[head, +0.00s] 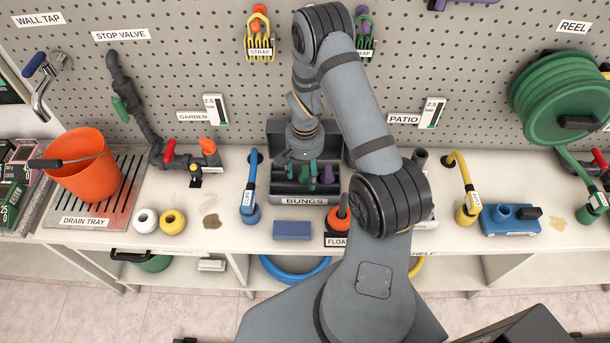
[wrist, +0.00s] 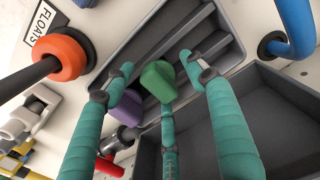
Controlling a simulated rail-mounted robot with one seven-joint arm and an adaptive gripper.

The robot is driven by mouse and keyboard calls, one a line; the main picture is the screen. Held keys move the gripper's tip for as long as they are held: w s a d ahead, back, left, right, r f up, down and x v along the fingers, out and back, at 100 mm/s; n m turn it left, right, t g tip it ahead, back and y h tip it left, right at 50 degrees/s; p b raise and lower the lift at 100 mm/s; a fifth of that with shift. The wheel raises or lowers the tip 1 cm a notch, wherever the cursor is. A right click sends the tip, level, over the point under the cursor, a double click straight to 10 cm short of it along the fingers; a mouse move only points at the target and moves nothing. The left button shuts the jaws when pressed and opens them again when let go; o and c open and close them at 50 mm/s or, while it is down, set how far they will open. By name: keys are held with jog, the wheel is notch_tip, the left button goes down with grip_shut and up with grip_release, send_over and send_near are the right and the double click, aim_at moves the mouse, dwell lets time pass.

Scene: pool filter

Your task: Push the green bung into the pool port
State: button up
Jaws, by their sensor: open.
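The green bung (wrist: 157,80) stands in the dark bung box, between the teal fingers of my gripper (wrist: 162,82) in the wrist view. The fingers are spread apart, with gaps visible on both sides of the bung. A purple bung (wrist: 121,105) is close by, partly behind the left finger. I cannot tell which fitting is the pool port; a blue unit with a round socket (head: 510,220) stands at the right.
The orange float (head: 338,226) and blue block (head: 292,230) lie in front of the box. Blue (head: 250,195) and yellow (head: 465,190) hoses flank it. An orange bucket (head: 85,172) stands left. The pegboard (head: 200,60) closes the back. Some bench left of the block is clear.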

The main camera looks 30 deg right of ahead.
jog(key=c, duration=1.1)
jog(key=shift+c, duration=0.2)
